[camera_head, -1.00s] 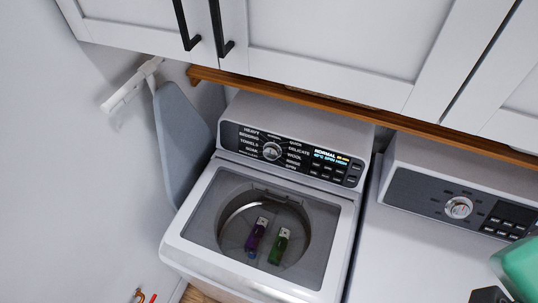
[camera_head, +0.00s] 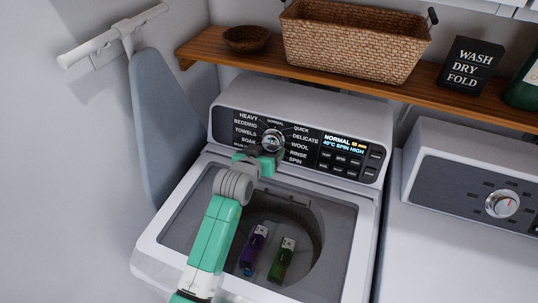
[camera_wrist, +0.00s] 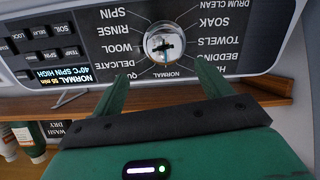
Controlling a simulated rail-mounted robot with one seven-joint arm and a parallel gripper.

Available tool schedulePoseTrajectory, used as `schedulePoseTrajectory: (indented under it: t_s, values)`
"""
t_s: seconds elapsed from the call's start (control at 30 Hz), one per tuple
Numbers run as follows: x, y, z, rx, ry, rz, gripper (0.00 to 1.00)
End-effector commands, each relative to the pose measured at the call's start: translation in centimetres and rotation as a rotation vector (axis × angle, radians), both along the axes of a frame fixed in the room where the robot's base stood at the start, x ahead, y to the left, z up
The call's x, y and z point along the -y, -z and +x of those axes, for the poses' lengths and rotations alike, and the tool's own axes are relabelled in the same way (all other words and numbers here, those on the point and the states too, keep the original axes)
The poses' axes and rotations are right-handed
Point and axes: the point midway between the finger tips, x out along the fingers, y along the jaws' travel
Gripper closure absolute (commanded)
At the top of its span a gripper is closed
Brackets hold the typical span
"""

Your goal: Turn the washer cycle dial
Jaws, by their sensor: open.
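The washer cycle dial (camera_head: 273,141) is a round silver knob on the washer's black control panel (camera_head: 225,121), ringed by cycle names. It also shows in the wrist view (camera_wrist: 165,44), upside down, with a small blue mark toward NORMAL. The display reads NORMAL. My gripper (camera_head: 268,153) is at the panel, just in front of the dial's lower part. In the wrist view my two green fingers (camera_wrist: 160,78) are open, one on each side below the dial, with nothing between them. Whether they touch the dial cannot be told.
The washer lid (camera_head: 345,225) is shut below my arm; two bottle-like items, purple (camera_head: 252,250) and green (camera_head: 282,261), show at its window. A wooden shelf (camera_head: 420,85) with a wicker basket (camera_head: 350,45) hangs above. The dryer (camera_head: 440,240) stands right, an ironing board (camera_head: 160,130) left.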

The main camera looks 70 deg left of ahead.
Motion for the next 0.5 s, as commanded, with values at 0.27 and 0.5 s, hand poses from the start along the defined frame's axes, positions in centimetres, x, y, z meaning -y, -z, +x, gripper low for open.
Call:
schedulePoseTrajectory:
  t_s: [0.27, 0.5]
  values:
    - [-1.2, 1.1, -0.2, -0.006, -0.013, -0.008, 0.23]
    - [-4.5, 2.9, 2.5, -0.007, -0.011, -0.006, 0.23]
